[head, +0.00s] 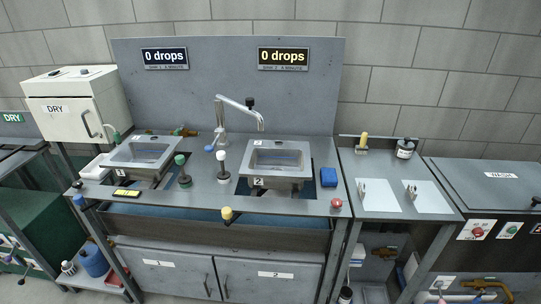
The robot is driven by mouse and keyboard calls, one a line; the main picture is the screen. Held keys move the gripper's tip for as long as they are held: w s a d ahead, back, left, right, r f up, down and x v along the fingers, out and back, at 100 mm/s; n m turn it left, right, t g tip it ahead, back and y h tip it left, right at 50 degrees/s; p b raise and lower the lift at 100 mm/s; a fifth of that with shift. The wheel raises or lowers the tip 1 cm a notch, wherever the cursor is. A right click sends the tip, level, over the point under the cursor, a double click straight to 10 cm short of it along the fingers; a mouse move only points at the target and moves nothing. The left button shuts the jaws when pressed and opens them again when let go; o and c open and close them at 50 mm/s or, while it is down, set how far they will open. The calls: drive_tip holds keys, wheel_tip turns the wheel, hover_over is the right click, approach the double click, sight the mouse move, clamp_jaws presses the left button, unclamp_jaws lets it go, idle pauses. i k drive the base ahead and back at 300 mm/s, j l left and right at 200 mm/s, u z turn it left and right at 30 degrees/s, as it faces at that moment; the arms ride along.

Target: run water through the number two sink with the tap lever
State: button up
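The number two sink (277,180), a grey basin marked 2, sits right of centre in the counter. The metal tap (238,103) stands behind and between the two sinks. Its spout points right, with its end near the back of sink two, and a black knob sits on it. No water stream shows. The sink two display (283,58) reads "0 drops". My gripper is not in view.
Sink one (141,153) is at left, its display (165,58) also "0 drops". A blue block (328,177), yellow knob (227,213) and red knob (337,203) are nearby.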

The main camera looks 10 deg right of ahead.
sight(209, 148)
drive_tip(key=i+j+z, duration=0.1)
drive_tip(key=i+j, duration=0.15)
drive_tip(key=i, duration=0.15)
drive_tip(key=i+j+z, duration=0.15)
drive_tip(key=i+j, duration=0.2)
drive_tip(key=i+j+z, duration=0.1)
drive_tip(key=j, duration=0.65)
drive_tip(key=i+j+z, duration=0.15)
drive_tip(key=j, duration=0.55)
drive_tip(key=j+z, duration=0.1)
drive_tip(key=j, duration=0.65)
